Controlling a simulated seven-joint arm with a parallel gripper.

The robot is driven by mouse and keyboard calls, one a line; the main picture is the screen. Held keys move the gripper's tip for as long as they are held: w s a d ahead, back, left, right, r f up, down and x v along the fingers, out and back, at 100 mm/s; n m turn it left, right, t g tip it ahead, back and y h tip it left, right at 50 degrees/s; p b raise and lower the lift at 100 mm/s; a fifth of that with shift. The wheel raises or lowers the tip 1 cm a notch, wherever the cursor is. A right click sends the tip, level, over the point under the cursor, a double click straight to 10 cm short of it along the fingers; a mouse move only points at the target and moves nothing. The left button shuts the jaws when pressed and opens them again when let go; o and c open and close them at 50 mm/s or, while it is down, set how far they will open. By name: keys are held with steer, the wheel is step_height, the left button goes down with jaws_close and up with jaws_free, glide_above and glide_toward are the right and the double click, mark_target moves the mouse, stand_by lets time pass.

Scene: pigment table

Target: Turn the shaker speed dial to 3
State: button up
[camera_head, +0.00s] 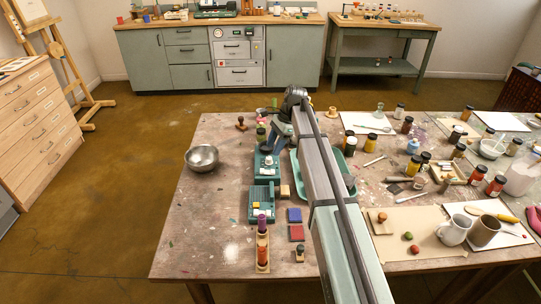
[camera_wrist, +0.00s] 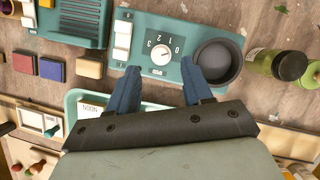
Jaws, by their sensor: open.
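The teal shaker (camera_wrist: 140,25) lies beneath my gripper in the wrist view; part of it also shows in the head view (camera_head: 266,174). Its white round speed dial (camera_wrist: 160,54) has the numbers 0 to 3 printed around it. I cannot clearly read where the dial points. A dark round cup (camera_wrist: 218,62) sits at the dial's right, and white rocker switches (camera_wrist: 122,38) are at its left. My gripper (camera_wrist: 158,80) is open, its blue fingers wide apart, one to each side below the dial in the picture. Nothing is between the fingertips.
A green bottle (camera_wrist: 275,64) stands right of the cup. A second teal device (camera_wrist: 82,20) with a ribbed top is at the left, near blue, red and tan blocks. A pale green tray (camera_wrist: 75,103) lies close under the gripper. A metal bowl (camera_head: 202,157) stands at the table's left.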

mark_target(269, 158)
steer(key=shift+x, duration=2.35)
jaws_close()
